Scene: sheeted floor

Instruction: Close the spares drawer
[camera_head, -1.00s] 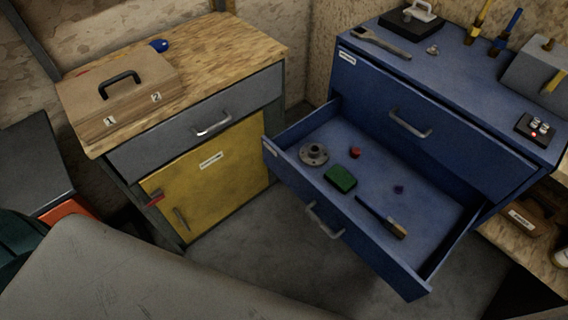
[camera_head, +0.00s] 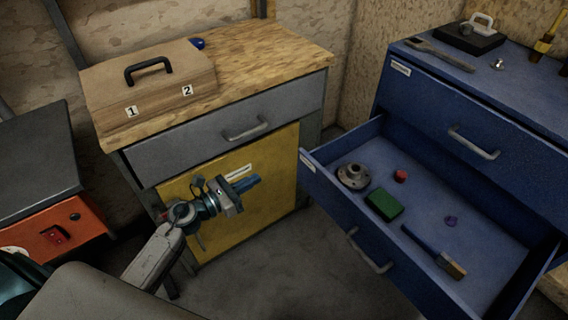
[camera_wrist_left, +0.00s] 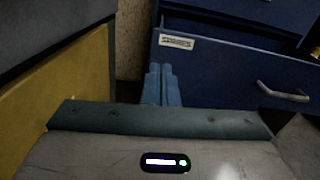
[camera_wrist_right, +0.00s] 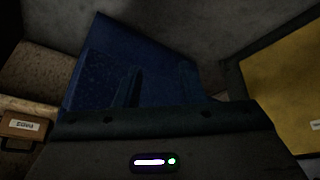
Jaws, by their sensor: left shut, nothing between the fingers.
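The blue drawer (camera_head: 330,205) is pulled well out of the blue cabinet. It has a grey bar handle (camera_head: 370,252) and a small white label, which also shows on the drawer front in the left wrist view (camera_wrist_left: 215,66). My left gripper (camera_head: 255,181) is shut and empty, left of the drawer front and before the yellow door in the head view. Its fingertips look close to the drawer's label end, but I cannot tell whether they touch. My right gripper (camera_wrist_right: 160,78) is open, with its fingers apart before a blue surface; it is outside the head view.
The drawer holds a metal flange (camera_head: 353,176), a green block (camera_head: 384,204), a red knob (camera_head: 400,175), a small purple piece (camera_head: 450,221) and a brush (camera_head: 435,252). The wooden-topped bench (camera_head: 250,60) with a yellow door (camera_head: 275,160) stands left. Grey floor shows between.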

